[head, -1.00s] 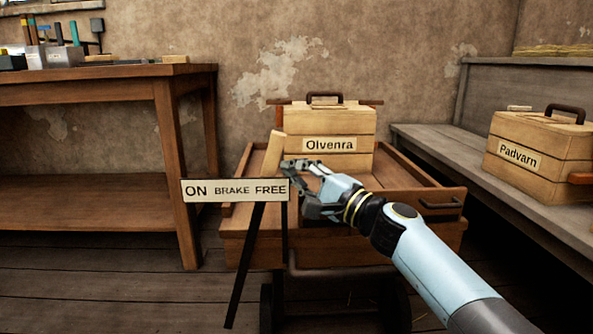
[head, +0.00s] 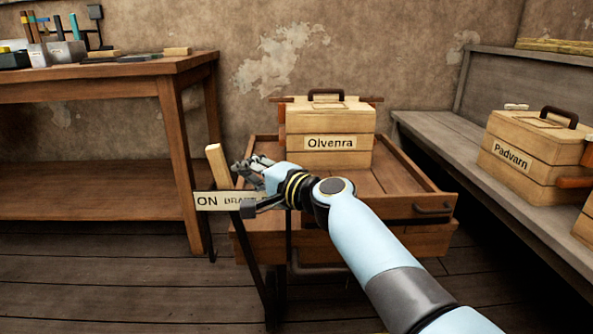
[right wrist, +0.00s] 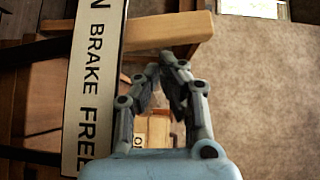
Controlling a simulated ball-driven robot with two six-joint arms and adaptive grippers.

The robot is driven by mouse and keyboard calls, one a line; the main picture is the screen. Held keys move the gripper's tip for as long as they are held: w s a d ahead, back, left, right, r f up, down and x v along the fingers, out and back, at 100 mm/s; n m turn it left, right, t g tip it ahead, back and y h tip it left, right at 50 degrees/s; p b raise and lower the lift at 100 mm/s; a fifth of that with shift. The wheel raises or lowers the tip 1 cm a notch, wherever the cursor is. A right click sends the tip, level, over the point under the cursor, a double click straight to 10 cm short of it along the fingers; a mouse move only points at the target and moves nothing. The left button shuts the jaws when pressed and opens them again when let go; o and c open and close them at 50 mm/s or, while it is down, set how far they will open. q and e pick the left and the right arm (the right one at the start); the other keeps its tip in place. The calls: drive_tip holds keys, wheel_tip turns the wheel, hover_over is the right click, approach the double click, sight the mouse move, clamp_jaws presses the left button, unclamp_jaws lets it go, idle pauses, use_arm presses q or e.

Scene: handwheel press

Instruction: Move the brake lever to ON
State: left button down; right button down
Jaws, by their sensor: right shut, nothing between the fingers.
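The brake lever's pale wooden handle (head: 217,166) stands above the sign, leaning left, over the ON end. Its dark rod runs down to the lower right. In the right wrist view the handle (right wrist: 165,32) lies across the top, crossing the sign near the start of BRAKE. The sign (right wrist: 92,90) reads BRAKE FREE in the wrist view. My right gripper (head: 243,170) is shut and empty, just right of the handle; I cannot tell if it touches. My left gripper is not in view.
Behind stands a wooden cart (head: 395,180) carrying a box labelled Olvenra (head: 329,122). A workbench (head: 100,72) is at left. A grey bench (head: 440,150) at right holds the Padvarn box (head: 530,150). Open floor lies at front left.

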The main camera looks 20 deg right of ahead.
sight(227, 173)
drive_tip(key=a, duration=0.1)
drive_tip(key=w+a, duration=0.1)
drive_tip(key=a, duration=0.1)
drive_tip(key=shift+f, duration=0.2)
drive_tip(key=shift+a+b, duration=0.35)
drive_tip(key=shift+a, duration=0.05)
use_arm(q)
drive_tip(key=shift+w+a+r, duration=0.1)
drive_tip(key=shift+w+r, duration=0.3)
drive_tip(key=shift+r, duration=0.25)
use_arm(e)
drive_tip(key=shift+a, duration=0.1)
drive_tip(key=shift+a+f, duration=0.1)
